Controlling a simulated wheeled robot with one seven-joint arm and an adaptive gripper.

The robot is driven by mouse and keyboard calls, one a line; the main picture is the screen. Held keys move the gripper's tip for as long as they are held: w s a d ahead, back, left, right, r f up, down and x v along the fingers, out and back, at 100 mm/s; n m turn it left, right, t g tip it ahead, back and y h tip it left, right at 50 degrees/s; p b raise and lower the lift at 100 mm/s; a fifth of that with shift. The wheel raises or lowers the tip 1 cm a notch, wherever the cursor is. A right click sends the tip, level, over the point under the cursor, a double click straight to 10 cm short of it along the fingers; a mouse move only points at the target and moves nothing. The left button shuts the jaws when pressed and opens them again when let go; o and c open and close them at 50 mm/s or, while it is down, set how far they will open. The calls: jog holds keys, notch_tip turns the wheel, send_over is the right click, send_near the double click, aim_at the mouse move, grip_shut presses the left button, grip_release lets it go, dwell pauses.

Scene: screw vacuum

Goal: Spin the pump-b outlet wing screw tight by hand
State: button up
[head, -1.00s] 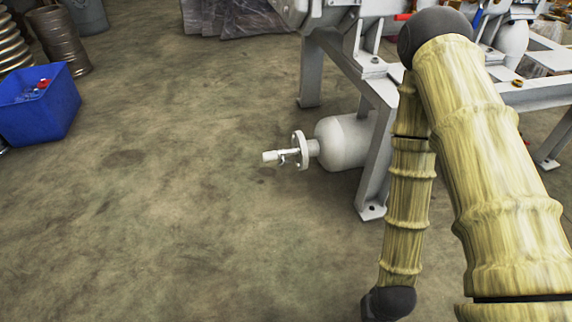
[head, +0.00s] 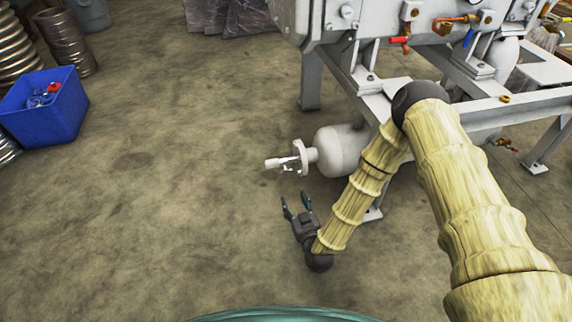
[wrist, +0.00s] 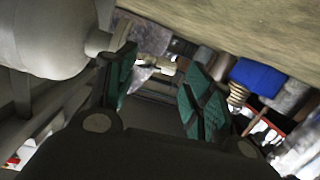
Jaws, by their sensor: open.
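A pale grey tank (head: 341,150) lies low under the machine frame. A flange (head: 302,156) and a small outlet fitting (head: 277,163) stick out from its left end. Small parts show at the flange, but I cannot tell which one is the wing screw. My gripper (head: 295,200) is open and empty, below the fitting in the head view and apart from it. In the wrist view my gripper (wrist: 157,75) shows its two green fingers spread. The tank (wrist: 45,35) fills the upper left there, and the left finger covers part of its outlet end.
The grey machine frame (head: 337,70) and its legs stand above and behind the tank. Red and blue valve handles sit higher on the machine. A blue bin (head: 45,115) and metal coils (head: 65,45) stand far left. The concrete floor (head: 150,220) left of the tank is clear.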

aim_at(286, 171)
jog(key=shift+t, duration=0.9)
jog(key=shift+r+b+x, duration=0.4)
jog(key=shift+b+x, duration=0.45)
jog(key=shift+x, duration=1.3)
jog(key=shift+r+b+x, duration=0.45)
jog(key=shift+b+x, duration=0.45)
jog(key=shift+x, duration=1.25)
jog(key=shift+r+b+x, duration=0.4)
jog(key=shift+b+x, duration=0.45)
jog(key=shift+x, duration=1.3)
grip_shut()
